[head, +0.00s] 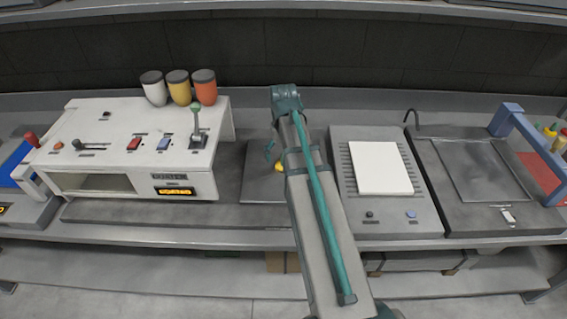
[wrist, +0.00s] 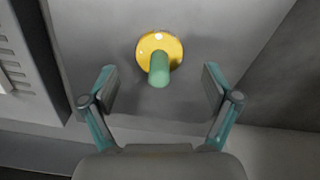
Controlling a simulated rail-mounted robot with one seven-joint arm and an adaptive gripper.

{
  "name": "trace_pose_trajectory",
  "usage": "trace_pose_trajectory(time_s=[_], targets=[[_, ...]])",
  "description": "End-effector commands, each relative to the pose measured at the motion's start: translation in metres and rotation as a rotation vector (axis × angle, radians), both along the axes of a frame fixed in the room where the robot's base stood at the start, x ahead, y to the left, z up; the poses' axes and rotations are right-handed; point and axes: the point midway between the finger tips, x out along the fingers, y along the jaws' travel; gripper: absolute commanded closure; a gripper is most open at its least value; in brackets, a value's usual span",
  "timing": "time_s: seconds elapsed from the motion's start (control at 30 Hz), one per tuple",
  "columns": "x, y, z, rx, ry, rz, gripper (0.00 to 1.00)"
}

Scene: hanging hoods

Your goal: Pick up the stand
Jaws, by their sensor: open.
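What looks like the stand (wrist: 174,49), a green rounded post on a round yellow base, is on a flat grey surface in the wrist view. In the head view only a little of its yellow base (head: 280,168) shows beside my arm, which hides most of it. My gripper (wrist: 160,80) is open, with one finger on each side of the post and clear gaps between. The fingers do not touch the post. How far above the base they are is hard to tell. In the head view one green finger shows left of my arm.
A white console (head: 150,150) with a lever and three lidded cups (head: 179,88) stands to the left. A grey device with a white plate (head: 381,168) is close on the right. Farther right are a dark tray unit (head: 475,175) and a blue frame (head: 528,140).

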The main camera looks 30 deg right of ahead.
Motion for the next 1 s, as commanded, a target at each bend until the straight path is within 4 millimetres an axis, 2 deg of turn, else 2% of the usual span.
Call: trace_pose_trajectory(time_s=[0.3,0.63,1.0], targets=[[0.000,-0.001,-0.031,0.000,0.001,0.000,0.12],[0.000,-0.001,-0.034,0.000,-0.001,0.000,0.14],[0.000,-0.001,-0.034,0.000,0.000,0.000,0.75]])
